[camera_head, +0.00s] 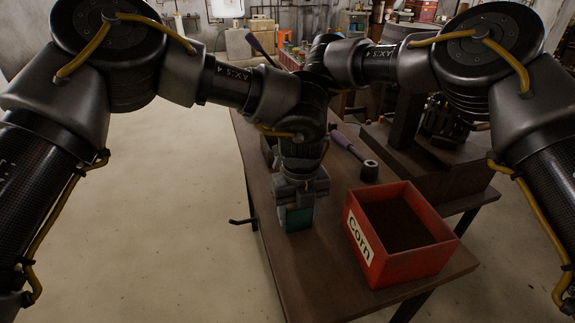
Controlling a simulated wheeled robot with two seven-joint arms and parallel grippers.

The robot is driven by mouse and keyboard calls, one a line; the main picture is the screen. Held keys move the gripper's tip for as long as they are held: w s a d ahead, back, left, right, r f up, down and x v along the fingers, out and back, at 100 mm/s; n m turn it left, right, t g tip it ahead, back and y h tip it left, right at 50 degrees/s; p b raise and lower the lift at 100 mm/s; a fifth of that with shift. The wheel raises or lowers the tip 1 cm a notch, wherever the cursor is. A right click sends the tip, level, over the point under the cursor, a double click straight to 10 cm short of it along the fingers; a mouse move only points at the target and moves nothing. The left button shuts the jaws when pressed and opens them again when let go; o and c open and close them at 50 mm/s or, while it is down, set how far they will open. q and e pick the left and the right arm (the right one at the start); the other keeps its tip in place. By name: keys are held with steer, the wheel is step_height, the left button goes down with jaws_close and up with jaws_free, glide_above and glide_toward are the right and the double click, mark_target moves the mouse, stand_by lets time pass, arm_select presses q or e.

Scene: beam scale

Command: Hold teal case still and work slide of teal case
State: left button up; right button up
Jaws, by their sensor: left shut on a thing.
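The teal case (298,219) stands near the left edge of the brown table (310,265). Only its lower front face shows; my gripper covers its upper part, and its slide cannot be made out. My left gripper (299,201) points down and is shut on the teal case from above. My right arm reaches in from the right to behind the left arm's wrist. The right gripper is hidden there.
A red open box labelled "Corn" (414,262) stands to the right of the case. A tool with a purple handle and dark round head (370,171) lies behind the box. Dark machinery (440,160) stands at the back right. A crank handle (241,221) sticks out at the table's left edge.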

jaws_close()
steer(key=w+a, duration=0.1)
steer(key=w, duration=0.4)
steer(key=shift+w+a, duration=0.4)
jaws_free()
steer(key=shift+s, duration=0.1)
stand_by(0.4)
